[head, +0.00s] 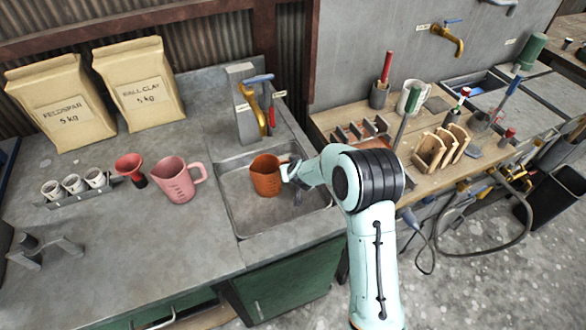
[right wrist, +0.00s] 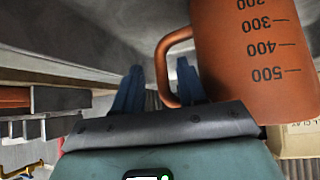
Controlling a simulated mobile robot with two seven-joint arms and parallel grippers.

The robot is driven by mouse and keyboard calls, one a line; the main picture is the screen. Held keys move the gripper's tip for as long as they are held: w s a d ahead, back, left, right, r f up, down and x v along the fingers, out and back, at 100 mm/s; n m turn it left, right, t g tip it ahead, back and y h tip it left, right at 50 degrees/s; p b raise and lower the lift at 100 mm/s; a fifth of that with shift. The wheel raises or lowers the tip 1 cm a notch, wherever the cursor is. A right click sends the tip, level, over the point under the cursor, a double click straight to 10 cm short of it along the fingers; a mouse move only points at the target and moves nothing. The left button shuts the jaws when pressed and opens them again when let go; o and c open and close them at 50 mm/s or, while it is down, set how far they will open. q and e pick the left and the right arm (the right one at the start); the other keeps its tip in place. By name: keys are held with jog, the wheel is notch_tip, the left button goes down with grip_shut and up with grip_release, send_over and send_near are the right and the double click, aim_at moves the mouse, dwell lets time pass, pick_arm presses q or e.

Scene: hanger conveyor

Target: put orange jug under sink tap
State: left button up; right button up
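The orange jug (head: 265,176) is upright within the sink basin (head: 288,213) in the head view, in front of the yellow sink tap (head: 251,101) with its blue lever. Whether its base touches the basin floor is unclear. My right gripper (head: 290,171) is at the jug's handle side. In the right wrist view, the jug (right wrist: 255,55) fills the upper right, with printed marks. The two dark blue fingers of my right gripper (right wrist: 162,88) stand apart, one inside the handle loop and one outside, with a gap beside the handle. My left gripper is not in view.
A pink jug (head: 178,181), a red funnel (head: 131,168) and a rack of small cups (head: 75,187) stand left of the sink. Two clay bags (head: 138,84) stand behind. A wooden bench (head: 345,118) with tools adjoins on the right. The counter's front left is mostly clear.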

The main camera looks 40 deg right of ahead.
jog(key=shift+r, duration=0.15)
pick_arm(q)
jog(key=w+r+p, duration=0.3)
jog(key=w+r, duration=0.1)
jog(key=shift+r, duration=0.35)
pick_arm(e)
jog(key=v, duration=1.2)
